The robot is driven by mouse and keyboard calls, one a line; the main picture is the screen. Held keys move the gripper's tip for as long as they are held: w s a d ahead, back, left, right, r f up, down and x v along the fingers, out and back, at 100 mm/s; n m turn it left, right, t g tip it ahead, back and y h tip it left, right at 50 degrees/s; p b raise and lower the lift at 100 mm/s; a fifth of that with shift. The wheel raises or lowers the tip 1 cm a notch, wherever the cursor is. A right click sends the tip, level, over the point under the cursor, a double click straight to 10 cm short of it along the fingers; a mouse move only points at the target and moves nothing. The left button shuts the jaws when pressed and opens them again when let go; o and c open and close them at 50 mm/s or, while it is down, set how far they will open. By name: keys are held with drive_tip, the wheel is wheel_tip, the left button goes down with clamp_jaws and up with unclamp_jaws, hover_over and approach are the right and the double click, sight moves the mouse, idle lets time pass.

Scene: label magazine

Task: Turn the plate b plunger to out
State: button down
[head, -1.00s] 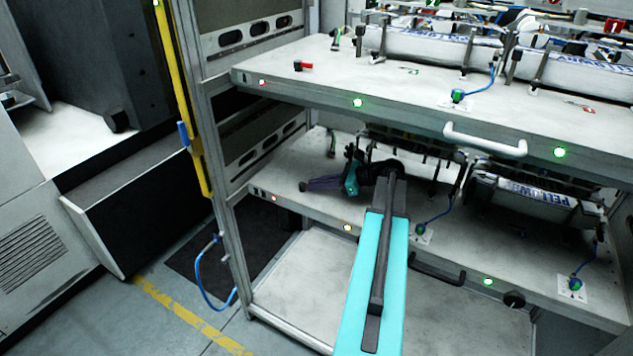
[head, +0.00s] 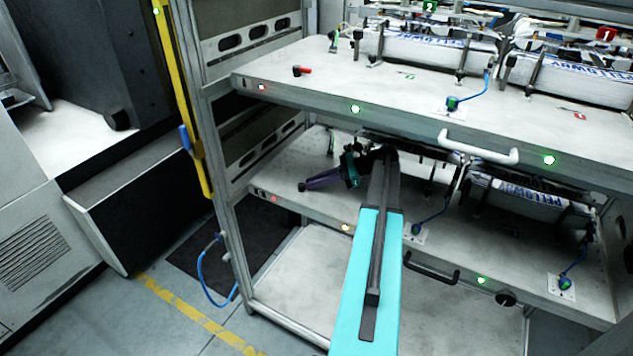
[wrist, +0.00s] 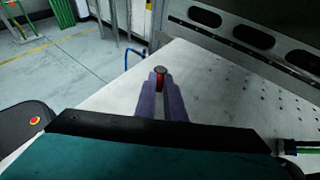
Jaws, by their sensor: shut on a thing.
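The plunger (wrist: 160,70) on the lower plate shows in the wrist view as a short red piece with a dark round cap. In the head view its dark end (head: 302,187) shows at my fingertips, near the plate's left front corner. My gripper (head: 309,184) reaches in low from the right over the lower plate (head: 285,180). Its two purple fingers (wrist: 160,88) are shut on the plunger, one on each side. The fingers hide most of the plunger in the head view, so its exact turn is hard to read.
The upper plate (head: 330,85) hangs close above my arm and carries a similar red and black plunger (head: 302,71). A black handle (head: 432,270) and blue cables (head: 433,215) are to the right. The rack post (head: 222,190) stands at left.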

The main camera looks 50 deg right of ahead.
drive_tip(key=c, duration=1.8)
unclamp_jaws()
drive_tip(key=shift+c, duration=0.2)
drive_tip(key=shift+d, duration=0.1)
drive_tip(key=shift+b+v, duration=0.5)
drive_tip(key=shift+v, duration=3.2)
